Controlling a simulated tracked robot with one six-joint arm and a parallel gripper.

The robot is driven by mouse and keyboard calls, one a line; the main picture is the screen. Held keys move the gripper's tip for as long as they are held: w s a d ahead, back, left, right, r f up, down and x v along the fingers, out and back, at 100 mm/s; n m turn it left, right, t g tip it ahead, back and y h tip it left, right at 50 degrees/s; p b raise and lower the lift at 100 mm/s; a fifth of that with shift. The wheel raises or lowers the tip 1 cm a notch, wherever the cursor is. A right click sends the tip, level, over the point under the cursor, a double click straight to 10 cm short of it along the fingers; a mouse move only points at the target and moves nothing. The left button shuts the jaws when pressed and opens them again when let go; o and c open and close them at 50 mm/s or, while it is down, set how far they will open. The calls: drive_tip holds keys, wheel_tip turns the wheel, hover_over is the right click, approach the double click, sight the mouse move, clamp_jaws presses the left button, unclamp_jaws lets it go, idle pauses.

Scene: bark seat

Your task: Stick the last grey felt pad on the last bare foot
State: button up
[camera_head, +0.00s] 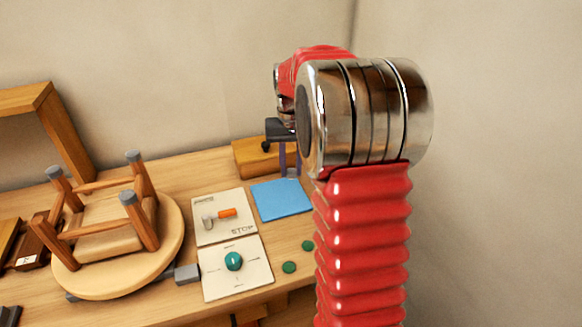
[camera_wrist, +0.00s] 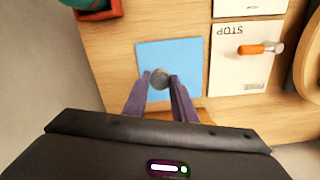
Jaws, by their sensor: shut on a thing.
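The stool (camera_head: 110,243) lies upside down on the bench at the left, legs up. Three of its feet carry grey caps: the back left (camera_head: 54,172), the back right (camera_head: 133,156) and the front right (camera_head: 128,197). The front left foot (camera_head: 39,219) shows bare wood. My gripper (camera_head: 290,172) points down at the blue sheet (camera_head: 281,203), far to the right of the stool. In the wrist view, my gripper (camera_wrist: 160,78) is shut on the round grey felt pad (camera_wrist: 160,77), over the blue sheet (camera_wrist: 185,60). I cannot tell whether the pad touches the sheet.
A grey block (camera_head: 188,273) sits beside the stool. Two green discs (camera_head: 289,267) lie at front. A wooden frame (camera_head: 68,130) stands behind left.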

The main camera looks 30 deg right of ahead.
drive_tip(key=w+a+r, duration=0.2)
drive_tip(key=w+a, duration=0.2)
drive_tip(key=a, duration=0.3)
drive_tip(key=w+a+r+n, duration=0.1)
drive_tip(key=w+a, duration=0.3)
drive_tip(key=a, duration=0.4)
drive_tip(key=w+a+r+n, duration=0.1)
drive_tip(key=w+a+r, duration=0.2)
drive_tip(key=a, duration=0.5)
drive_tip(key=shift+w+a+r, duration=0.2)
drive_tip(key=shift+w+r, duration=0.1)
drive_tip(key=shift+w, duration=0.45)
drive_tip(key=shift+s, duration=0.15)
